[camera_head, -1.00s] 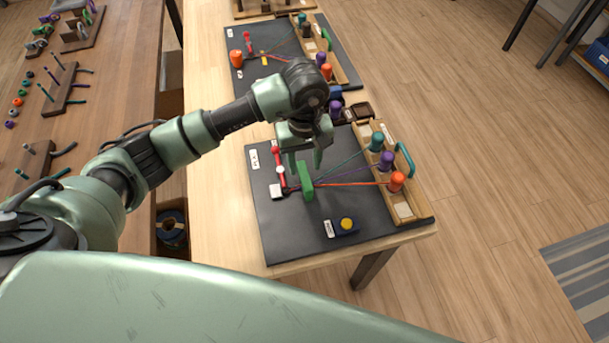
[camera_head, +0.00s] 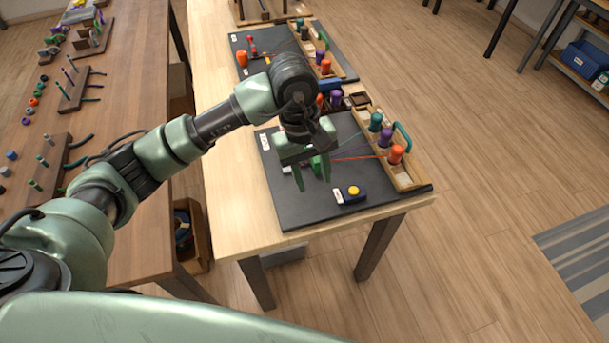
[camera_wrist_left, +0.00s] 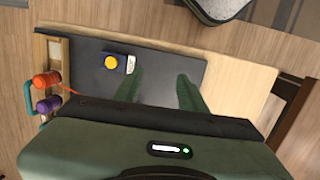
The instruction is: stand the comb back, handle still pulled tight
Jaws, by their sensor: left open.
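The green comb (camera_head: 316,166) is at the middle of the black mat (camera_head: 300,212), partly hidden by my left gripper. I cannot tell whether it stands or is tilted. My left gripper (camera_head: 312,182) is open, with its fingers pointing down over the mat on the near side of the comb. Its spread fingers (camera_wrist_left: 158,90) have no object visible between them in the wrist view. Teal and orange cords run from the spools to the comb; the orange cord (camera_head: 362,157) looks straight. The red handle is hidden behind my gripper. My right gripper is not in view.
A wooden rack (camera_head: 407,181) with teal, purple and orange spools (camera_head: 395,154) and a teal loop stands at the mat's right edge. A blue box with a yellow button (camera_head: 354,191) sits near the front. The mat's front left is clear. A second similar station lies behind.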

